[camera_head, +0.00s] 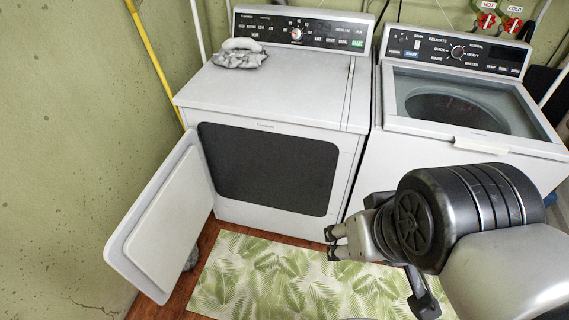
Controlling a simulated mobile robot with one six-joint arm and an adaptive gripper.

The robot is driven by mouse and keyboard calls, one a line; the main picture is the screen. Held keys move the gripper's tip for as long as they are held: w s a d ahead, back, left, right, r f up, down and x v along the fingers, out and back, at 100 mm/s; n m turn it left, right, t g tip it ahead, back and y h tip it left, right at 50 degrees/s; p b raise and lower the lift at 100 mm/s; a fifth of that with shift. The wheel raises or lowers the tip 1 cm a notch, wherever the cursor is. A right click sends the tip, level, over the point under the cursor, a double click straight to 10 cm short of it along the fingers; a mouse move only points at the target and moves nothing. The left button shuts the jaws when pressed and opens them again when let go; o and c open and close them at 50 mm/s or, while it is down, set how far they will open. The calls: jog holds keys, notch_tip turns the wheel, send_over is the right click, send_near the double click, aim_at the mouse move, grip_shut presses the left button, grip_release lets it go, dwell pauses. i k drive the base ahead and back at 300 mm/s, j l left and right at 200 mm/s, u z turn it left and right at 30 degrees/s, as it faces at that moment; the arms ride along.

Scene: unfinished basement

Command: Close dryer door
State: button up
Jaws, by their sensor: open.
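The dryer (280,105) is the white machine on the left, with a dark front opening (265,170). Its white door (165,218) is hinged on the left and stands wide open, swung out toward the front left. My gripper (332,243) is low in front of the dryer's right front corner, above the mat. Its two fingertips are apart with nothing between them. It is well to the right of the door and does not touch it.
A top-load washer (465,100) stands at right, behind my arm. A leaf-patterned mat (265,285) covers the floor in front. A grey cloth (240,58) lies on the dryer top. A green wall (60,150) and a yellow pipe (152,55) bound the left side.

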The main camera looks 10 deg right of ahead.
aim_at(151, 247)
jog(key=i+j, duration=0.4)
jog(key=i+j+u, duration=0.2)
jog(key=u, duration=0.15)
jog(key=i+j+u, duration=0.5)
jog(key=u, duration=1.5)
